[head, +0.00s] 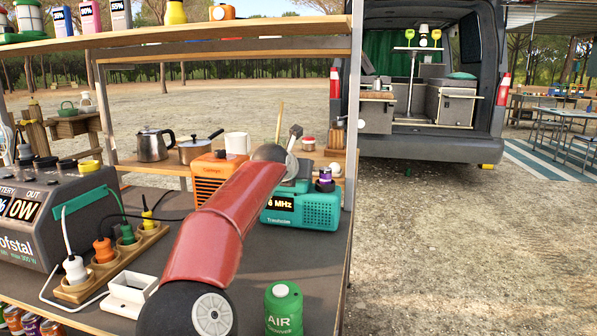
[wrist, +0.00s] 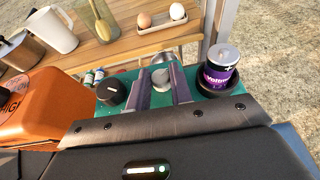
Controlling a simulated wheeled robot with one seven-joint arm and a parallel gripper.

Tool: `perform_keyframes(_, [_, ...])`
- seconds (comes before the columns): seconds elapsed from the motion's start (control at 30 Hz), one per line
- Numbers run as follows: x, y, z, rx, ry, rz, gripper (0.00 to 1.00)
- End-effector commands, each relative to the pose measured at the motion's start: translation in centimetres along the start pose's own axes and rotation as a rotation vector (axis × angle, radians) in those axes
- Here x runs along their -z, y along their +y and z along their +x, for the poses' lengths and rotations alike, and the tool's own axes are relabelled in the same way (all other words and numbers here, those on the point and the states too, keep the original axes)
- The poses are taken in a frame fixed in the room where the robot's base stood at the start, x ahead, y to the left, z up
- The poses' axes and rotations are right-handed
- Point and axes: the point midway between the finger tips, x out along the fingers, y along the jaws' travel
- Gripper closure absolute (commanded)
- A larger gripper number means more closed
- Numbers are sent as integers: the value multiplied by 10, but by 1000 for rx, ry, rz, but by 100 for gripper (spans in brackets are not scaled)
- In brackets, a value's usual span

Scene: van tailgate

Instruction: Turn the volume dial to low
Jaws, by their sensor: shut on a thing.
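The teal radio (head: 315,209) stands on the bench behind my red arm, its display showing MHz. Its teal top also shows in the wrist view (wrist: 128,76), with a black dial (wrist: 112,92) at the left and a dark round base with a purple-labelled cylinder (wrist: 219,72) at the right. My gripper (wrist: 162,88) is over the radio's top between these two. Its fingers are shut on a small grey round knob (wrist: 160,77), only partly visible between them. Which control is the volume dial cannot be read. In the head view my arm hides the gripper.
An orange box (head: 207,176) stands close left of the radio. A green AIR canister (head: 284,308) and a white tray (head: 128,294) stand nearer. A power station (head: 50,215) is at the left. Eggs (wrist: 160,15) lie on the shelf behind.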

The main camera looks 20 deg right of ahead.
Motion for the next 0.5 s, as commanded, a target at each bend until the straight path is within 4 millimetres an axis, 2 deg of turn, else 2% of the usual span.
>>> perform_keyframes(0.2, [2, 3, 2, 112, 1, 39, 100])
perform_keyframes(0.5, [2, 4, 2, 182, 4, 74, 100])
